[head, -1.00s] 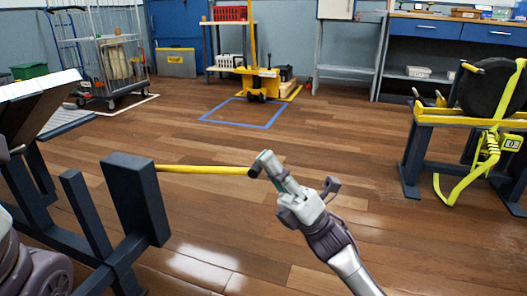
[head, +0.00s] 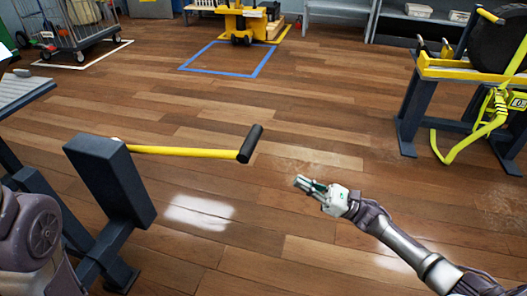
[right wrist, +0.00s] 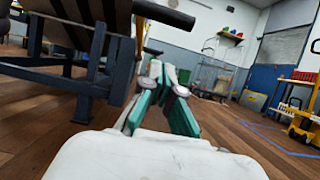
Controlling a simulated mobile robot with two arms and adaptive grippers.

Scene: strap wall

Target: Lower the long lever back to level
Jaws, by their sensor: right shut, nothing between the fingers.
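The long lever (head: 190,152) is a yellow bar with a black grip (head: 250,143) at its right end. It sticks out to the right from a dark post (head: 112,182) in the head view and lies about level. My right gripper (head: 298,181) is to the right of the grip, apart from it, with its fingers shut and empty. In the right wrist view the fingers (right wrist: 165,88) meet at their tips, and the black grip (right wrist: 163,13) shows above them. My left gripper is not in view.
A dark stand (head: 430,100) with a yellow top and yellow-green strap is at the right. A wire cage cart (head: 75,35) and a yellow pallet truck (head: 243,20) stand at the back. The wooden floor between is clear.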

